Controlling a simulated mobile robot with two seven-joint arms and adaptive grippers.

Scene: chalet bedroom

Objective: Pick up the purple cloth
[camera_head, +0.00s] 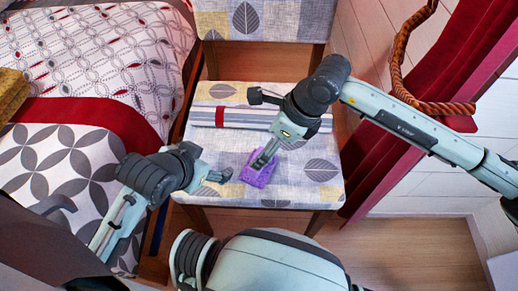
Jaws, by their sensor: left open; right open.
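The purple cloth (258,170) is a small folded piece lying on the patterned chair seat (290,186), near its front middle. My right gripper (266,158) comes down from above right, with a fingertip over the cloth's upper part; I cannot tell if it touches. It is open, and part of the cloth is hidden behind the finger. My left gripper (216,184) is at the chair's front left edge, left of the cloth and apart from it, open and empty.
A folded striped cloth (232,117) lies across the seat behind the purple cloth. The chair backrest (265,20) rises behind. A bed (80,100) with patterned covers stands left. A red curtain (395,140) and a thick rope (400,70) hang right. Wooden floor (420,250) shows at lower right.

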